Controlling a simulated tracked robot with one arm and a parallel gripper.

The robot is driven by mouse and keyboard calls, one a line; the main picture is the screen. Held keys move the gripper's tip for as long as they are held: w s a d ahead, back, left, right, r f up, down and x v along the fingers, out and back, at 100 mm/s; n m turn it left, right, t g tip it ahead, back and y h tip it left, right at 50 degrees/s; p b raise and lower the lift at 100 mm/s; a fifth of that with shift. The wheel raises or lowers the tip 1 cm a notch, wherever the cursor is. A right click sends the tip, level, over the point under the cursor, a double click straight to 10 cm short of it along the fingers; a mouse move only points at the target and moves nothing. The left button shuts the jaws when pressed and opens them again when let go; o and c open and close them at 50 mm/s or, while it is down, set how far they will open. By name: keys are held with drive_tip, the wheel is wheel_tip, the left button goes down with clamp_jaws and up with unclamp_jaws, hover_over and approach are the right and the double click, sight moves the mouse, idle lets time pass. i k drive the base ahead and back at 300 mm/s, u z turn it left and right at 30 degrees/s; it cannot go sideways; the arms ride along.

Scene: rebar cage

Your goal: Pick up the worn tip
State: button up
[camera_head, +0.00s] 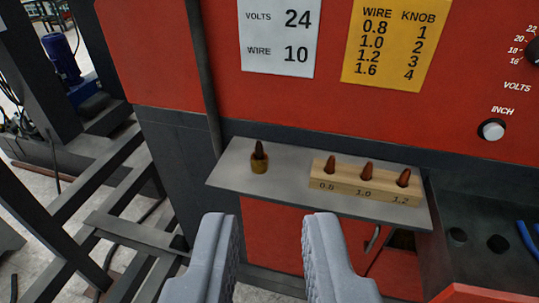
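A dark, pointed tip (259,150) stands upright in a short brass-coloured base on the left part of a grey shelf (290,158). It looks darker than the other tips, so I take it as the worn tip. My gripper (270,218) is open and empty. Its two grey fingers are apart, below the shelf in the picture, with the dark tip above the gap between them, slightly left of its middle. Nothing touches the dark tip.
A wooden block (366,186) marked 0.8, 1.0 and 1.2 holds three copper tips to the right. A red panel with signs and an INCH button (493,130) rises behind. A dark upright bar (207,80) stands at the shelf's left. A dark tray (480,215) is at right.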

sight(258, 153)
drive_tip(key=k, duration=0.6)
drive_tip(key=z, duration=0.1)
drive_tip(key=i, duration=1.5)
drive_tip(key=u, duration=0.75)
